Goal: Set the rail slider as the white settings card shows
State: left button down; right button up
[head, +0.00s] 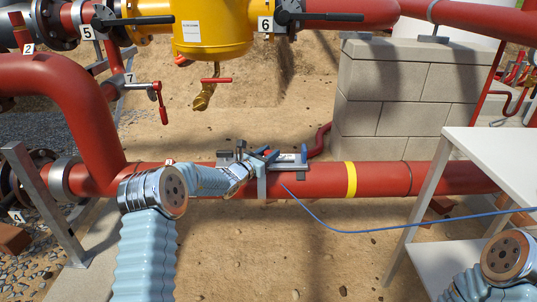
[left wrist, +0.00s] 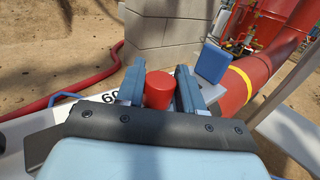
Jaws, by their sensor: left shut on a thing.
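The rail slider's pale rail (head: 290,158) lies along the top of the red pipe in the head view, with a blue end block (head: 304,154). My left gripper (head: 266,157) reaches over it from the left. In the left wrist view a red cylindrical knob (left wrist: 159,91) stands between the two fingers of my left gripper (left wrist: 160,78), which is shut on it. The blue end block (left wrist: 213,62) is at the right. I cannot make out a settings card. My right gripper is out of view.
The red pipe (head: 385,178) with a yellow band (head: 351,180) runs across the front. A block wall (head: 415,95) stands behind it. A yellow vessel (head: 212,25) hangs above.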

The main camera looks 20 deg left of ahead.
pick_arm(q)
jog(key=a, duration=0.1)
jog(key=s+a+b, duration=0.1)
jog(key=a, duration=0.1)
jog(key=shift+a+f, duration=0.1)
jog(key=shift+a, duration=0.15)
jog(key=c, duration=0.8)
grip_release()
jog(key=b+v, duration=0.1)
jog(key=v, duration=1.2)
jog(key=shift+s+b, duration=0.3)
jog(key=shift+s, duration=0.1)
jog(key=shift+s+a, duration=0.1)
jog(key=shift+a, duration=0.1)
